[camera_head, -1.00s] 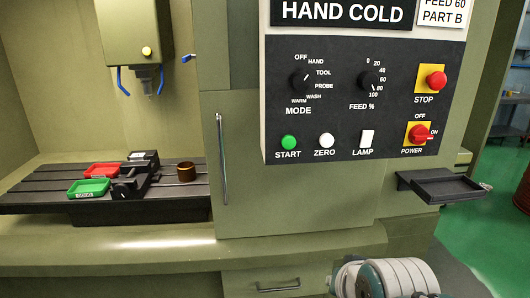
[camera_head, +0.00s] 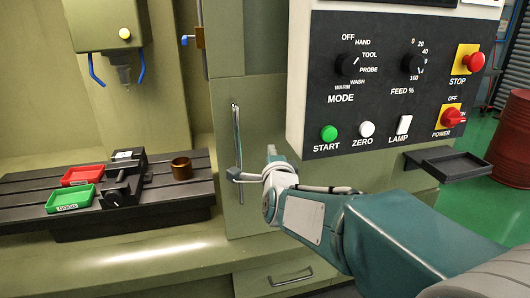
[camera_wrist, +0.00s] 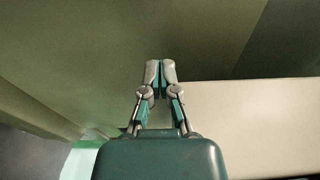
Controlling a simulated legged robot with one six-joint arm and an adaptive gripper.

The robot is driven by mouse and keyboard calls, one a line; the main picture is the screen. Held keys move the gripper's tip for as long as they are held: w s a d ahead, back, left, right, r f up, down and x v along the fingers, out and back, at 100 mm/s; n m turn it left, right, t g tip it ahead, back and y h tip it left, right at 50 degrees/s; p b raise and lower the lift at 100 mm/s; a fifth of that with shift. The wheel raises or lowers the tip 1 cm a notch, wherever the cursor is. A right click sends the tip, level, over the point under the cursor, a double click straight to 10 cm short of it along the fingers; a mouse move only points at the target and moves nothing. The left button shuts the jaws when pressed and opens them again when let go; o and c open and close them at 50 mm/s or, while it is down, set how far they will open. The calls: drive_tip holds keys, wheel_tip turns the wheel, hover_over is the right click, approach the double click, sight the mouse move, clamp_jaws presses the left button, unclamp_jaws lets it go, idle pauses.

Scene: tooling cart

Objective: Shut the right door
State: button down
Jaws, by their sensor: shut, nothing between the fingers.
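The right door (camera_head: 225,130) is an olive-green panel with a long vertical bar handle (camera_head: 236,125) near its left edge. To its left the machine's work area is open to view. The handle is not visible in that view.
A control panel (camera_head: 345,105) overhangs to the right of the door, above my arm. A small black tray (camera_head: 460,168) sticks out farther right. The slotted machine table (camera_head: 130,220) holds a red tray (camera_head: 82,176), a green tray (camera_head: 70,199), a vise and a brown ring (camera_head: 181,167).

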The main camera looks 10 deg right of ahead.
drive_tip(key=w, duration=0.2)
drive_tip(key=w+a, duration=0.1)
drive_tip(key=w, duration=0.2)
drive_tip(key=w+a, duration=0.1)
drive_tip(key=w, duration=0.1)
drive_tip(key=shift+w+a+f, duration=0.15)
drive_tip(key=shift+w+a, duration=0.1)
drive_tip(key=shift+w, duration=0.15)
drive_tip(key=shift+s+a, duration=0.15)
drive_tip(key=shift+a, duration=0.35)
drive_tip(key=shift+s+a, duration=0.45)
drive_tip(key=shift+a, duration=0.7)
